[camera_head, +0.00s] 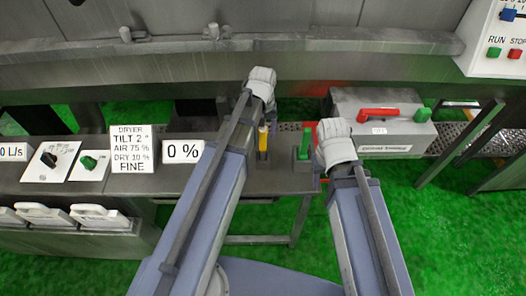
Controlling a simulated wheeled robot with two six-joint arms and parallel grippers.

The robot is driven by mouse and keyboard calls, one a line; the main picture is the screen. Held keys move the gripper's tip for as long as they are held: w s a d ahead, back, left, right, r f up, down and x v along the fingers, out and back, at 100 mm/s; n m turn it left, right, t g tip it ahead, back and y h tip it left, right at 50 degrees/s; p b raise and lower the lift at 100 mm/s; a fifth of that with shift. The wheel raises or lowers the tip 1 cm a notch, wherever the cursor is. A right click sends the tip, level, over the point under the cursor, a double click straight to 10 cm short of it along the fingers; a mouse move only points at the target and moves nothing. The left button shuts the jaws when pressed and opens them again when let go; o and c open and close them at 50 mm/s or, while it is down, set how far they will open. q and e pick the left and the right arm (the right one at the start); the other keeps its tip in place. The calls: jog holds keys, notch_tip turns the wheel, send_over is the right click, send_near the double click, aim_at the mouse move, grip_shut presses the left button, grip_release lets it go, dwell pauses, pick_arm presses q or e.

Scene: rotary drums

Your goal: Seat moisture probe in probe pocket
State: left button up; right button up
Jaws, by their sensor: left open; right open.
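A slim yellow piece (263,139) stands upright on the grey bench, below my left gripper. A green upright piece (304,143) stands to its right, beside my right gripper. I cannot tell for certain which one is the moisture probe, and I cannot make out the probe pocket. My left gripper (262,82) is open, above and behind the yellow piece. My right gripper (330,135) is open, close to the green piece in the picture; contact cannot be told. My arms hide part of the bench.
A grey box (385,140) with a red handle and a green knob stands at right. Dryer signs (130,150) and a 0 % display (183,151) stand on the left panel. A large grey drum structure (180,68) spans the back. A RUN/STOP control box (497,45) is upper right.

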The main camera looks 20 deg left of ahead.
aim_at(263, 148)
pick_arm(q)
notch_tip(263, 148, down, 2)
jog(key=shift+f+b, duration=0.25)
jog(key=shift+b, duration=0.55)
pick_arm(e)
notch_tip(263, 148, down, 2)
jog(key=shift+f, duration=0.2)
pick_arm(q)
jog(key=shift+r, duration=0.1)
grip_shut()
dwell(0.3)
